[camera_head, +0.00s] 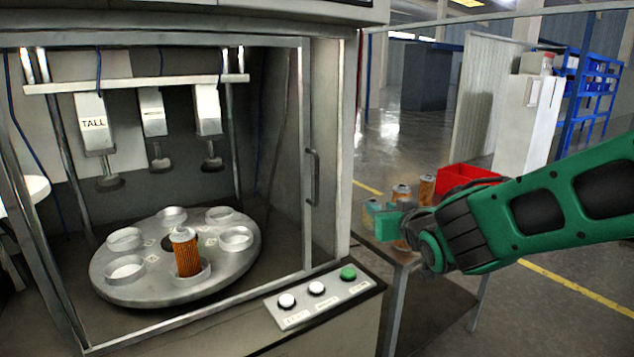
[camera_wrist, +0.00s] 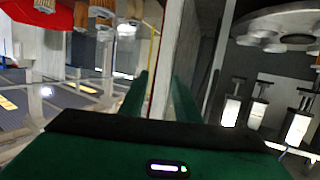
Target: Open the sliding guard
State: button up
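The sliding guard (camera_head: 305,120) is a metal-framed clear panel across the front of the machine, and its frame spans the opening. Its upright bar handle (camera_head: 314,178) is on the right-hand frame post. My gripper (camera_head: 378,219) is to the right of the handle, apart from it, beyond the cabinet's right edge. In the wrist view my gripper's two green fingers (camera_wrist: 160,88) stand apart with nothing held between them. The cabinet's pale edge shows behind the gap. I cannot clearly make out the handle in the wrist view.
Inside the machine, a round turntable (camera_head: 130,285) carries several ring seats and one orange cartridge (camera_head: 187,255) under hanging press heads. A button panel (camera_head: 318,297) juts out below the guard. A side table (camera_head: 400,262) with cartridges and a red bin (camera_head: 465,176) stands at right.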

aim_at(318, 179)
jog(key=s+a+r+n+t+y, duration=0.15)
jog(key=a+r+y, duration=0.25)
jog(key=a, duration=0.7)
jog(key=shift+n, duration=0.45)
jog(key=x, duration=1.1)
jog(key=shift+w+r, duration=0.1)
jog(key=shift+c, duration=0.5)
grip_shut()
